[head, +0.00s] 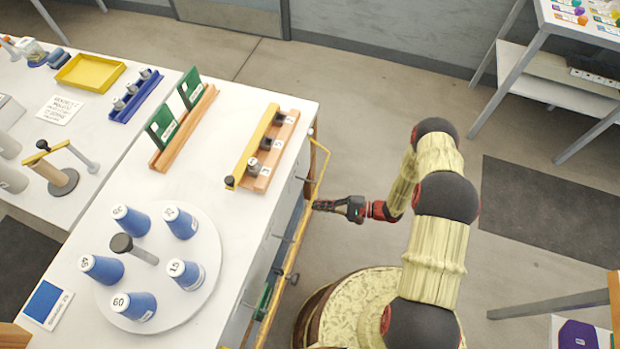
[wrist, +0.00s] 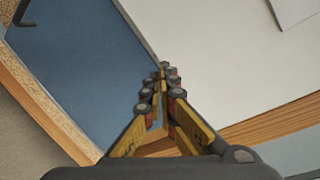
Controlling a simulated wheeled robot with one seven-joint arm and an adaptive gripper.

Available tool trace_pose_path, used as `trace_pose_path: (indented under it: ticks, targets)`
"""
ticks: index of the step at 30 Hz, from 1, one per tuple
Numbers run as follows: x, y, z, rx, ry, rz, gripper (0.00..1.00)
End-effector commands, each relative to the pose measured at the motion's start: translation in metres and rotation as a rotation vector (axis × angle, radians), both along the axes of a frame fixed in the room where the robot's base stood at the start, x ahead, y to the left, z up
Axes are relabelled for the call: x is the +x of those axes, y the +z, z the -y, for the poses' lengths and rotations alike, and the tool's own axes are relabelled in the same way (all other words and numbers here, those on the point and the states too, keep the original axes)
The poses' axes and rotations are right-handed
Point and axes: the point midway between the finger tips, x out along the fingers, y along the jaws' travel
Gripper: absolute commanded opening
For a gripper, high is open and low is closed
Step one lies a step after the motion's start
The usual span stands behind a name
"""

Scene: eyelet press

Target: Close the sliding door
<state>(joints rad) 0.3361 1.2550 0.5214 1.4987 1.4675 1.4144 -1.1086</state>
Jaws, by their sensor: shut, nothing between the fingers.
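The cabinet under the white table has a front with a wooden frame (head: 293,247) seen steeply from above, so the sliding door is hard to make out in the head view. In the wrist view a blue-grey panel (wrist: 85,75) with a dark hooked handle (wrist: 24,14) at its upper left lies beside a pale panel (wrist: 215,60); I cannot tell for certain which is the door. My gripper (head: 318,206) is shut and empty beside the cabinet front. In the wrist view its fingertips (wrist: 160,84) lie over the border between the panels; contact is unclear.
The white tabletop (head: 215,185) carries a round turntable (head: 205,281) with several blue cones, a wooden block with pegs (head: 275,160) and green panels (head: 161,127) in a wooden rack. Open floor (head: 350,120) lies right of the cabinet. A shelf table (head: 535,75) stands at the upper right.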

Motion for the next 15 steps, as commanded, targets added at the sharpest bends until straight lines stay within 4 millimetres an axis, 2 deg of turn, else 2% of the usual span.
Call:
trace_pose_path:
  ticks: [1,3,6,11,15]
  targets:
    - [0.015,-0.014,0.004,0.004,-0.078,0.093,0.0]
    - [0.037,-0.027,0.014,-0.011,-0.186,0.235,0.0]
    - [0.06,-0.041,0.029,-0.057,-0.312,0.401,0.0]
    - [0.079,-0.053,0.048,-0.127,-0.431,0.558,0.0]
    - [0.086,-0.056,0.049,-0.149,-0.458,0.601,0.0]
